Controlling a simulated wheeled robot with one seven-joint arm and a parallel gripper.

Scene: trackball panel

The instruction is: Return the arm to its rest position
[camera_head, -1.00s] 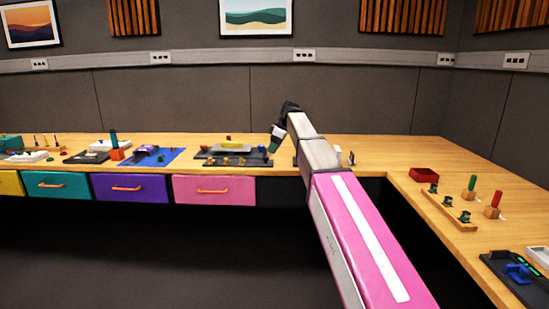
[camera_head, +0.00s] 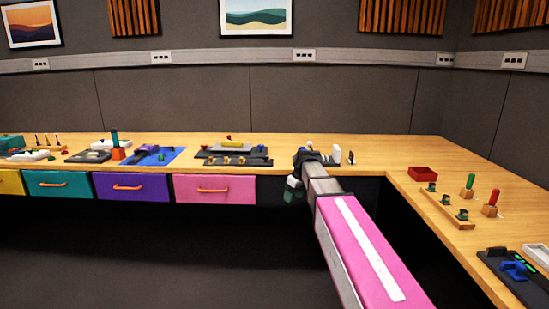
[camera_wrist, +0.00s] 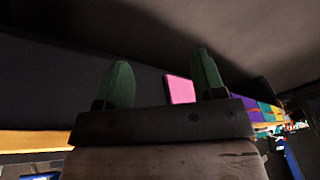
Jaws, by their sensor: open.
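My pink and grey arm (camera_head: 365,245) reaches forward from the lower right of the head view. My gripper (camera_head: 293,188) hangs at its far end, in front of the counter's front edge and right of the pink drawer. In the wrist view my gripper (camera_wrist: 162,72) shows two green fingers spread apart with nothing between them. The dark panel (camera_head: 262,160) with a yellow part and a red ball stands on the counter, left of and apart from my gripper.
The wooden counter (camera_head: 400,150) runs along the back and turns down the right side. Its front has pink (camera_head: 213,188), purple and teal drawers. A red tray (camera_head: 423,174) and several small fixtures stand at right. The floor (camera_head: 150,265) in front is clear.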

